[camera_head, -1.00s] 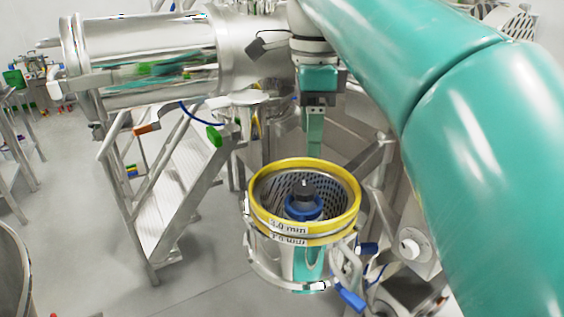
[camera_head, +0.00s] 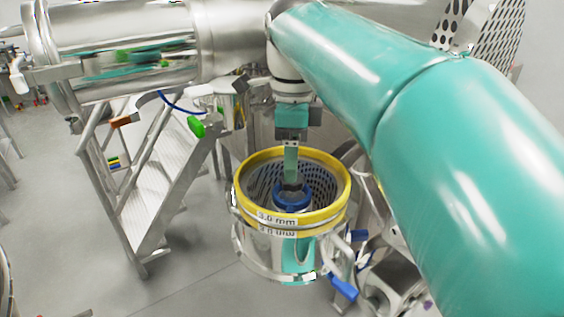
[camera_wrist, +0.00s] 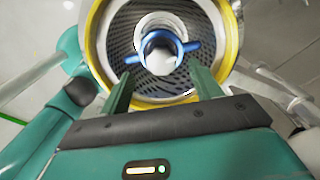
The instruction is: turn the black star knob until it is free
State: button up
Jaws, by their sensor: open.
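The black star knob (camera_head: 292,188) shows only as a dark bit just below my fingertips in the head view; my fingers hide most of it. It sits above a blue winged collar (camera_head: 292,201), inside a perforated metal basket (camera_head: 322,183) with a yellow rim. My gripper (camera_head: 291,178) points down into the basket. In the wrist view my gripper (camera_wrist: 162,84) has its two green fingers wide apart with nothing between the tips.
The yellow rim (camera_head: 243,209), labelled 3.0 mm, surrounds my fingers. Blue-handled clamps (camera_head: 343,287) stick out at the basket's lower right. A metal stair (camera_head: 160,190) stands to the left, and a large steel cylinder (camera_head: 120,45) lies behind it. Grey floor is clear at lower left.

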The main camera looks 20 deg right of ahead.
aim_at(292, 187)
jog(key=shift+w+f, duration=0.1)
jog(key=shift+f, duration=1.8)
jog(key=shift+c, duration=0.2)
jog(key=c, duration=0.9)
jog(key=shift+c, duration=0.2)
